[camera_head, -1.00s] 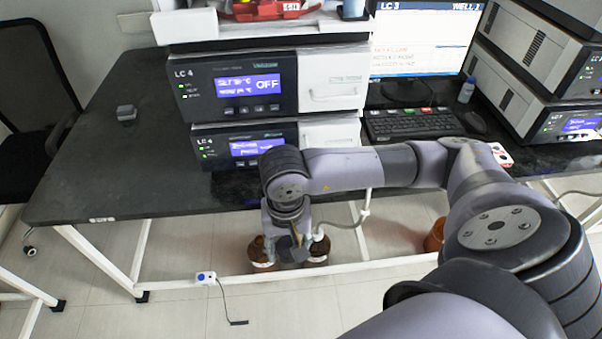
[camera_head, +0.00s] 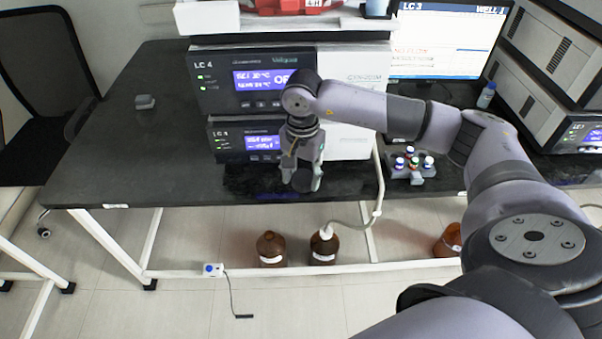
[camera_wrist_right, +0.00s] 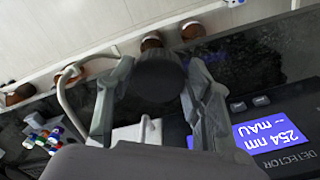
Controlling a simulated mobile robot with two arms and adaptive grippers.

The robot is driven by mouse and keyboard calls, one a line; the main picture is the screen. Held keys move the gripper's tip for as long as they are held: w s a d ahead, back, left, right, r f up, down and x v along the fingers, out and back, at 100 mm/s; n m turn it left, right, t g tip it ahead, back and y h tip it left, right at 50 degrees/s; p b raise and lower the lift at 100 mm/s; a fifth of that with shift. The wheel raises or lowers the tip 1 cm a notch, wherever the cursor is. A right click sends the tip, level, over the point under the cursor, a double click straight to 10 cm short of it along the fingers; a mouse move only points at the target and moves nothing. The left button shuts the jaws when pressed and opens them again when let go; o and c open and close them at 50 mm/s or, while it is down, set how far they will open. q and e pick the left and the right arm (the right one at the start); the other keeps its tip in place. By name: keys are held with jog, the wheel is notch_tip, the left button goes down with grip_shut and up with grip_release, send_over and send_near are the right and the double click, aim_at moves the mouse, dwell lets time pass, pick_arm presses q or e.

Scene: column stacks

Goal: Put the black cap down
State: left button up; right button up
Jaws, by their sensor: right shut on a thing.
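My right gripper (camera_head: 303,178) is shut on the black cap (camera_wrist_right: 157,80). In the right wrist view the cap is a dark round disc between the two fingers. In the head view the cap (camera_head: 301,181) is small and dark between the fingertips, in front of the lower LC 4 unit and near the front edge of the black bench (camera_head: 130,160). Whether it touches the bench top is hard to tell. My left gripper is not in view.
Brown bottles (camera_head: 270,248) stand low beneath the bench front; another (camera_head: 323,246) has a white top and tube. The LC 4 units (camera_head: 222,140) stand close behind the gripper. A rack of small vials (camera_head: 412,166) is to the right. The bench's left part is clear except a small grey block (camera_head: 145,102).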

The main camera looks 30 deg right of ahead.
aim_at(301, 176)
jog(key=w+d+f, duration=0.1)
jog(key=w, duration=0.2)
jog(key=w+d+f+p, duration=0.1)
jog(key=shift+w+d+f, duration=0.15)
jog(key=shift+d+f, duration=0.15)
notch_tip(301, 176, down, 4)
jog(key=shift+r+p, duration=0.25)
jog(key=shift+p, duration=0.25)
jog(key=shift+d+f+p, duration=0.1)
jog(key=shift+f+p, duration=0.2)
jog(key=shift+p, duration=0.05)
jog(key=shift+w+f, duration=0.15)
jog(key=shift+f, duration=0.05)
jog(key=shift+f+b, duration=0.15)
jog(key=shift+b, duration=0.15)
jog(key=o, duration=0.8)
jog(key=shift+o, duration=0.3)
